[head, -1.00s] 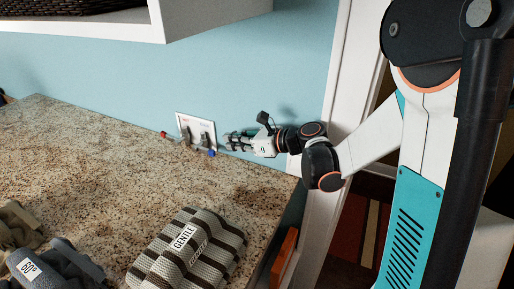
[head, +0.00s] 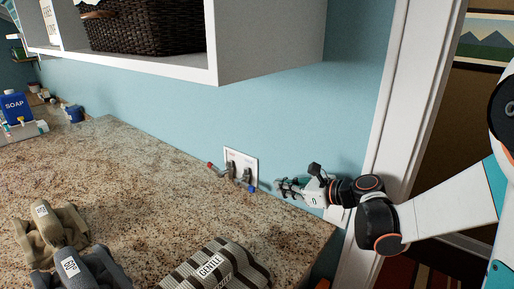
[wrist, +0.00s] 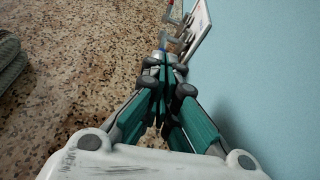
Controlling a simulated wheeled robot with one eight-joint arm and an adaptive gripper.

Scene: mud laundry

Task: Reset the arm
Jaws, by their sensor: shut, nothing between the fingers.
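My gripper (head: 290,187) is at the right in the head view, low over the counter's back right corner and close to the blue wall. Its fingers point left toward a white wall plate (head: 240,168) with a red-ended and a blue-ended valve handle. In the wrist view my gripper (wrist: 163,62) has its teal fingers together with nothing between them. The plate (wrist: 199,25) and its handles show just beyond the fingertips there. I cannot tell whether the fingertips touch the blue-ended handle.
The granite counter (head: 150,180) has free room in its middle. A striped cloth labelled GENTLE (head: 215,268) and grey and olive cloths (head: 50,232) lie at the front. A shelf (head: 270,45) with a wicker basket (head: 150,28) hangs above. A door frame (head: 415,100) stands right.

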